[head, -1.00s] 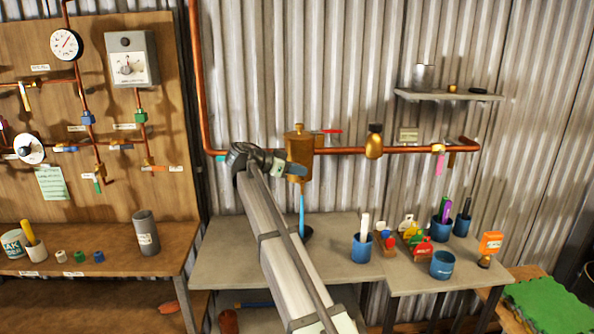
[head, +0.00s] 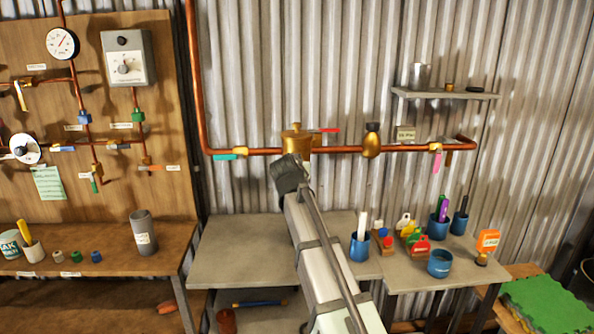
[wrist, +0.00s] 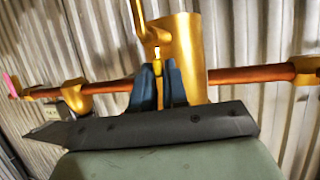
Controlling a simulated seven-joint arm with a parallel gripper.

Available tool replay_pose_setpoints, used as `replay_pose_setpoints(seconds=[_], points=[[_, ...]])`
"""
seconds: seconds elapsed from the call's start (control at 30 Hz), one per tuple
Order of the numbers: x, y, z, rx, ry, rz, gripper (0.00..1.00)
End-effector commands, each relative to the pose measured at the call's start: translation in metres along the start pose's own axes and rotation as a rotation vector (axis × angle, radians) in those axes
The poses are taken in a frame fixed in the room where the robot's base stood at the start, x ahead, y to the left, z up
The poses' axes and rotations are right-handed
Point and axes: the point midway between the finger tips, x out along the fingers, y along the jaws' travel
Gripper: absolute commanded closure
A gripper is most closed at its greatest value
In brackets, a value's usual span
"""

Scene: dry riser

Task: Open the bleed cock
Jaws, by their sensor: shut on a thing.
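A brass vessel (head: 299,137) sits in the copper pipe on the corrugated wall. In the wrist view, which looks upside down, the vessel (wrist: 188,60) stands right behind my fingers. My gripper (wrist: 158,72) is shut on a small yellow piece of the bleed cock (wrist: 157,52) in front of the vessel. A brass spout-like part (wrist: 140,18) runs off from there. In the head view my arm's end lies just below the vessel's front and hides the fingers and the cock. How far the cock is turned cannot be told.
A red lever (head: 329,130) is right of the vessel, and a teal-handled valve (head: 228,156) is left. A rounded brass fitting (head: 371,142) and a pink-handled valve (head: 436,160) are further right. Cups and tags stand on the bench (head: 240,245) below.

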Motion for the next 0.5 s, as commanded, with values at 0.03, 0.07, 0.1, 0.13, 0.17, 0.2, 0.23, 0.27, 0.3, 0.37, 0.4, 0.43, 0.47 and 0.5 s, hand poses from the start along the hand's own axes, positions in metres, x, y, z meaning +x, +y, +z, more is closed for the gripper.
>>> replay_pose_setpoints(seconds=[0.03, 0.07, 0.1, 0.13, 0.17, 0.2, 0.23, 0.27, 0.3, 0.37, 0.4, 0.43, 0.47, 0.5], points=[[-0.0006, 0.0022, 0.0004, -0.01, 0.0, -0.027, 1.0], [-0.0005, 0.0024, 0.0005, -0.016, 0.0, -0.044, 1.0], [-0.0002, 0.0029, 0.0002, -0.025, 0.0, -0.065, 1.0], [-0.0001, 0.0032, 0.0001, -0.031, 0.0, -0.08, 1.0], [0.0, 0.0035, 0.0, -0.038, 0.0, -0.094, 1.0], [0.0001, 0.0034, -0.0001, -0.045, 0.0, -0.112, 1.0], [0.0001, 0.0032, -0.0003, -0.051, 0.0, -0.126, 1.0], [0.0002, 0.0032, -0.0003, -0.056, 0.0, -0.138, 1.0], [0.0004, 0.0036, -0.0003, -0.063, -0.001, -0.153, 1.0], [0.0006, 0.004, -0.0003, -0.071, -0.001, -0.173, 1.0], [0.0007, 0.0041, -0.0005, -0.076, -0.001, -0.185, 1.0], [0.0008, 0.0041, -0.0005, -0.08, -0.001, -0.193, 1.0], [0.0008, 0.0041, -0.0006, -0.083, -0.001, -0.2, 1.0], [0.0009, 0.0039, -0.0007, -0.087, -0.001, -0.209, 1.0]])
